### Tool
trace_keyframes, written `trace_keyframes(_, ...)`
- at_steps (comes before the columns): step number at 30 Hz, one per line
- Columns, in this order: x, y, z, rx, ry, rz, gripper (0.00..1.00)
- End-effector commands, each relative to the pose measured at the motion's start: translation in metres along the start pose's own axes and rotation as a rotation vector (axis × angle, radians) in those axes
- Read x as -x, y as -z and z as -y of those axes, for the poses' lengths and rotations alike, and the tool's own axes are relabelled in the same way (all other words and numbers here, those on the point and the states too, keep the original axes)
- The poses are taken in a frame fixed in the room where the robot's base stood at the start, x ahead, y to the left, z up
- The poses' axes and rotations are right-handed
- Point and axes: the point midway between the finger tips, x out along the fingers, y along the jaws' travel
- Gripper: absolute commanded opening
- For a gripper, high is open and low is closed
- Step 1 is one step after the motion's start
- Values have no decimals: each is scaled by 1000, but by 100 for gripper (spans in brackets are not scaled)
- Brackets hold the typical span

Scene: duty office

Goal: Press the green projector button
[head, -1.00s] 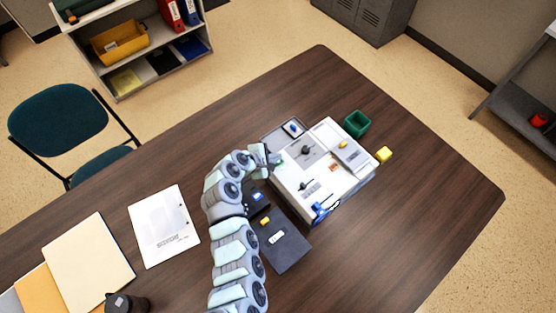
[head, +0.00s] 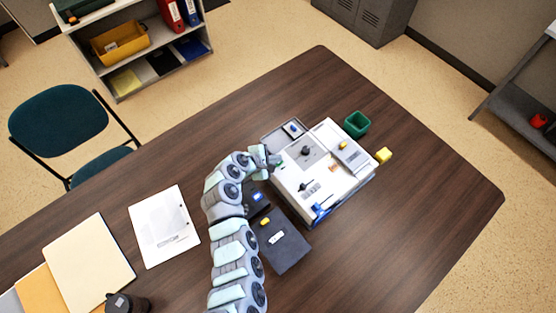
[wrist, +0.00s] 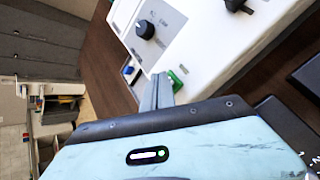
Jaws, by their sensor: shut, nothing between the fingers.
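A white control unit (head: 335,178) with knobs and switches on top stands on the brown desk, right of my gripper. In the wrist view the white unit (wrist: 205,35) fills the upper right. A small green button (wrist: 178,77) shows at its near edge, partly hidden by my fingers. My gripper (wrist: 157,84) is shut and empty, with its fingertips beside the green button; I cannot tell whether they touch it. In the head view my gripper (head: 274,160) is at the unit's left edge, and the green button cannot be made out there.
A grey plate with a blue button (head: 292,129) lies behind the unit. The desk's right side is clear.

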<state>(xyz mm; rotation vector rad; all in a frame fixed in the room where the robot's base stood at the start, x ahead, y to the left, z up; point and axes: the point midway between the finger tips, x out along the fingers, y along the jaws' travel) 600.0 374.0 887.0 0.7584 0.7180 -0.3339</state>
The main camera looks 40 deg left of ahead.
Motion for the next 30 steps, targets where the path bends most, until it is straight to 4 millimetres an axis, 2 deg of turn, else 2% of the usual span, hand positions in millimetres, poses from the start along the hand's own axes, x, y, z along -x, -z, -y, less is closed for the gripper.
trace_keyframes(14, 7, -5, -5, 0, -1, 0, 0)
trace_keyframes(30, 43, -32, -31, 0, 2, 1, 0)
